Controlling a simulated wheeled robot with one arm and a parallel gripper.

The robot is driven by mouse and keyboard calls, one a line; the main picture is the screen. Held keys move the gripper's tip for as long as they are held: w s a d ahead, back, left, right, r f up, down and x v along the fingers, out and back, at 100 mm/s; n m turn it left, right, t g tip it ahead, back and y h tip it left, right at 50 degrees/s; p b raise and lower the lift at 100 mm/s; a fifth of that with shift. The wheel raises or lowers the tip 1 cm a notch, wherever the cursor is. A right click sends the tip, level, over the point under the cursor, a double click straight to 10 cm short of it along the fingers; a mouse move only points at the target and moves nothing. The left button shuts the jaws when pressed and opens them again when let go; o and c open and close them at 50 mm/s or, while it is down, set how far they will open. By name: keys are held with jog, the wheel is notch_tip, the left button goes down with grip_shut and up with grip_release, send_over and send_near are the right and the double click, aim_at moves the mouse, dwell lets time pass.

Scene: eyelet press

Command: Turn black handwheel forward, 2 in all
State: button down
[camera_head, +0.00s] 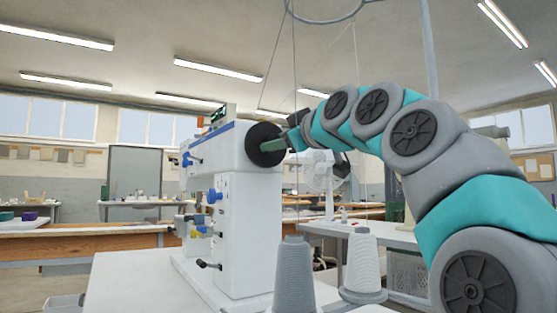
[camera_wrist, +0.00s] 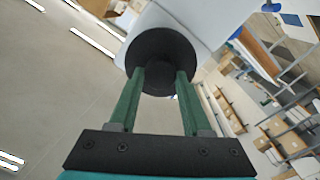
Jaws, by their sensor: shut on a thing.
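The black handwheel (camera_head: 258,144) sits on the right end of the white machine's head (camera_head: 228,148). In the wrist view the handwheel (camera_wrist: 162,52) shows as a dark disc straight ahead, with the white machine body behind it. My gripper (camera_wrist: 161,77) has two green fingers that reach to the wheel's face and are shut on its central part. The gripped part is mostly hidden between the fingertips. In the head view my gripper (camera_head: 279,145) meets the wheel from the right.
Two thread cones, one grey (camera_head: 294,275) and one white (camera_head: 363,262), stand in front, right of the machine. Threads run up to a ring (camera_head: 325,18) on a stand near my arm. A white fan (camera_head: 320,172) stands behind.

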jog(key=shift+n+b, duration=0.8)
jog(key=shift+n, duration=0.4)
jog(key=shift+n, duration=0.6)
jog(key=shift+c, duration=1.8)
grip_release()
jog(key=shift+s+b, duration=0.1)
jog(key=shift+b, duration=0.25)
jog(key=b+v, duration=0.1)
jog(key=v, duration=0.6)
jog(key=shift+s+d+b, duration=0.2)
jog(key=shift+s+b, duration=0.05)
jog(key=shift+b, duration=0.05)
